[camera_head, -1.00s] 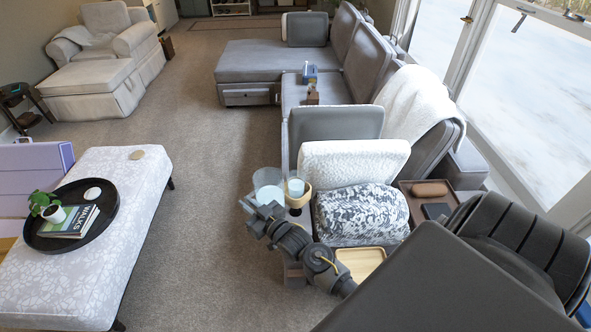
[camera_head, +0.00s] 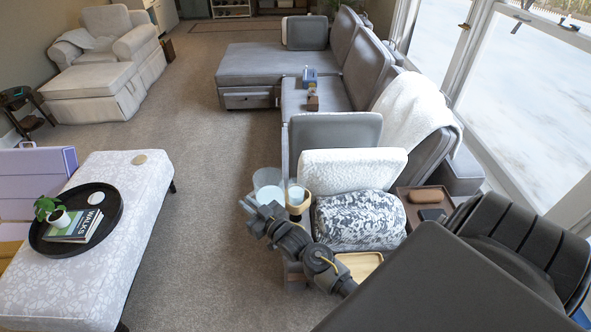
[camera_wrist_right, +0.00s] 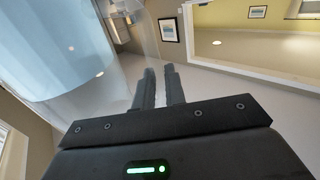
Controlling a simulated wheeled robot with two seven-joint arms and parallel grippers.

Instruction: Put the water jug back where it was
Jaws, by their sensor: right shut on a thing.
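The water jug (camera_head: 268,181), clear with pale blue water, is at the near left end of the grey sofa in the head view. My right gripper (camera_head: 249,205) is at its near left side, shut on it; the exact grip point is hard to see. In the right wrist view the jug (camera_wrist_right: 70,45) fills the upper left as a large see-through shape, and the fingers (camera_wrist_right: 161,75) lie close together beside it. The jug looks about upright in the head view. I cannot tell whether its base touches anything. My left gripper is not in view.
A small glass (camera_head: 296,193) and a wooden bowl-like piece (camera_head: 301,206) are right of the jug. A patterned cushion (camera_head: 358,218), wooden tray (camera_head: 362,265) and brown tray (camera_head: 404,195) are further right. The ottoman (camera_head: 120,250) stands left, with open carpet (camera_head: 205,200) between.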

